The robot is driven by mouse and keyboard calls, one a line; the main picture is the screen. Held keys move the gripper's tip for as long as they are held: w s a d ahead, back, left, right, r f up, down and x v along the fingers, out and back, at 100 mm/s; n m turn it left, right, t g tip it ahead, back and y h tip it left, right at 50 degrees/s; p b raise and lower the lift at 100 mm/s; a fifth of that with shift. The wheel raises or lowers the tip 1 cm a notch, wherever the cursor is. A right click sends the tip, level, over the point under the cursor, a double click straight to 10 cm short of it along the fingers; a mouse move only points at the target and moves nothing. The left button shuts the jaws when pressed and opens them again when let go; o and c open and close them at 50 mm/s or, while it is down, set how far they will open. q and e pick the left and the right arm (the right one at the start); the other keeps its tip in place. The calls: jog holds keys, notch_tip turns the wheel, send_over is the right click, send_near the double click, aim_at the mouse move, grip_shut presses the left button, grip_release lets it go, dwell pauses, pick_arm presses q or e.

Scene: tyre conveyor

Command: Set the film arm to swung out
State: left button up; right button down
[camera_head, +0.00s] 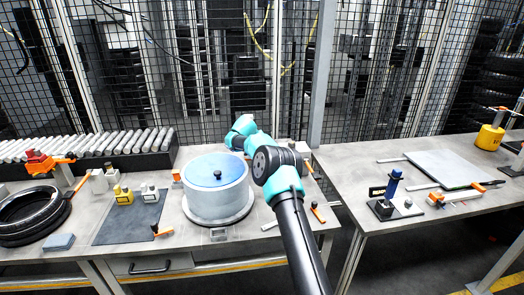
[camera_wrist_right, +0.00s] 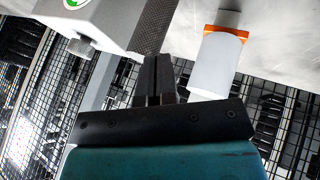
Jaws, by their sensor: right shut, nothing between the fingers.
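In the right wrist view, my right gripper (camera_wrist_right: 155,78) has its two dark fingers together with nothing between them. A white roll (camera_wrist_right: 215,65) with an orange end piece, which may belong to the film arm, is to the right of the fingers and apart from them. A white-grey housing (camera_wrist_right: 85,20) with a green mark is to their left. In the head view, my right arm reaches past the right side of a white drum with a blue top (camera_head: 217,172); its fingers are hidden there. I cannot pick out the film arm for certain in the head view. My left gripper is not in view.
The drum stands on a grey table with a roller conveyor (camera_head: 90,145), a black tyre (camera_head: 30,215) and a dark mat (camera_head: 130,220). Orange-tipped handles (camera_head: 318,212) lie near my arm. The right table holds a pale plate (camera_head: 445,168) and a blue-handled tool (camera_head: 392,185). Mesh fencing stands behind.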

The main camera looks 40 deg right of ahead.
jog(key=v, duration=0.8)
jog(key=shift+a, duration=0.25)
